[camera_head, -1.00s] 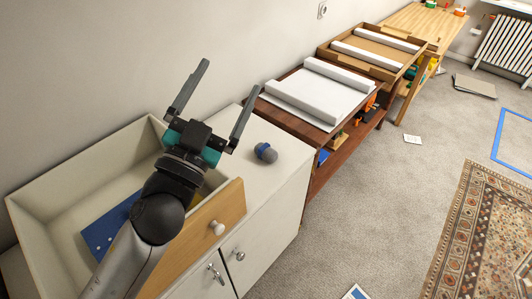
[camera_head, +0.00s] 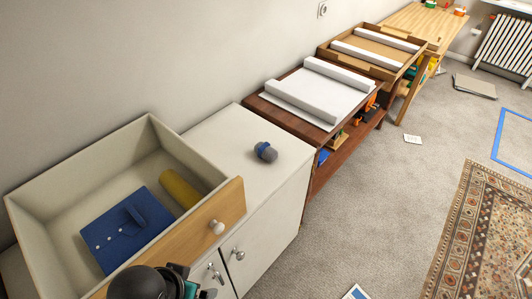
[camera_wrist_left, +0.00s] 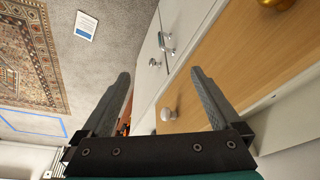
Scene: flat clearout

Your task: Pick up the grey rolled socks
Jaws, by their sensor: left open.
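A small rounded grey and blue bundle (camera_head: 265,151) lies on the white cabinet top (camera_head: 225,140); it looks like the grey rolled socks. My left gripper (camera_wrist_left: 159,73) is open and empty in the left wrist view, in front of the drawer and cabinet fronts. In the head view only part of my left wrist shows at the bottom edge, below the open drawer and well apart from the bundle. The bundle does not show in the left wrist view. My right gripper is not in view.
Carpet to the right is mostly free.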

